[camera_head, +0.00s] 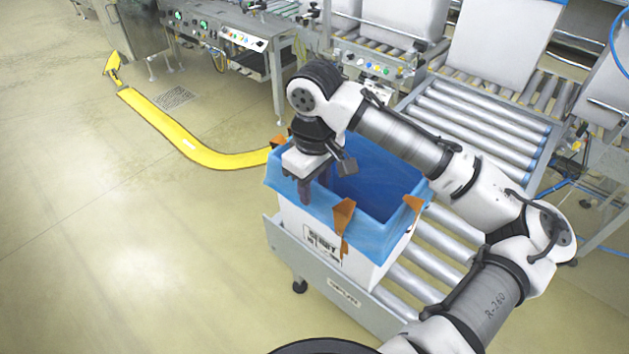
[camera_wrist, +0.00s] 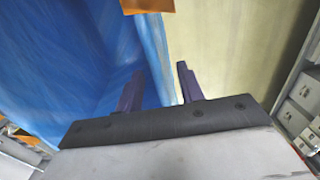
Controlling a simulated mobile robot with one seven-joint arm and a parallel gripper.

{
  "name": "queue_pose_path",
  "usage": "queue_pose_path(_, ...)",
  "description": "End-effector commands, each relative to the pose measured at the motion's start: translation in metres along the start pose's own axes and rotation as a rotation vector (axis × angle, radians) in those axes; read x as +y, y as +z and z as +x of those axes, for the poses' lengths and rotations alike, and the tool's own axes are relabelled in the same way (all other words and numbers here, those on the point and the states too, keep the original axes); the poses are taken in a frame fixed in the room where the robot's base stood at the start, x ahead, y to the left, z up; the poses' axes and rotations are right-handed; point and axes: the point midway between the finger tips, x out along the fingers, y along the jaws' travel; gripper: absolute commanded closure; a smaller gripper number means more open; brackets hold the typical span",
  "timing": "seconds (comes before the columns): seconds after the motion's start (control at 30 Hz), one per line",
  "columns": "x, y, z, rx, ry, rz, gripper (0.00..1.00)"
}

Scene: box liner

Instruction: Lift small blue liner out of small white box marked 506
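The white box (camera_head: 337,246) stands on a roller conveyor; the print on its front label is too small to read surely. The blue liner (camera_head: 376,232) lines it and is folded over the rim, with orange tabs (camera_head: 343,215) along the edge. My gripper (camera_head: 317,192) points down at the liner's left rim. In the wrist view, the fingers (camera_wrist: 160,88) are apart. One finger is over the blue inside of the liner (camera_wrist: 85,55), the other beyond its edge over the floor. The liner's edge runs between them, and a gap shows beside it.
The roller conveyor (camera_head: 445,240) holds the box and runs off to the back right. Machines with control panels (camera_head: 235,38) stand at the back. A yellow floor guide (camera_head: 190,145) lies to the left.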

Motion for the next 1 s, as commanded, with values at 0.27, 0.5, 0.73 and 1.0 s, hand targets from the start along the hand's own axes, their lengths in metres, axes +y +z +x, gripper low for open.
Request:
queue_pose_path(0.27,0.0,0.0,0.0,0.0,0.0,0.0,0.99)
queue_pose_path(0.5,0.0,0.0,-0.014,0.001,-0.001,0.0,1.0)
queue_pose_path(0.73,0.0,0.0,-0.038,0.0,-0.001,0.0,1.0)
queue_pose_path(1.0,0.0,0.0,-0.066,0.001,0.0,0.0,1.0)
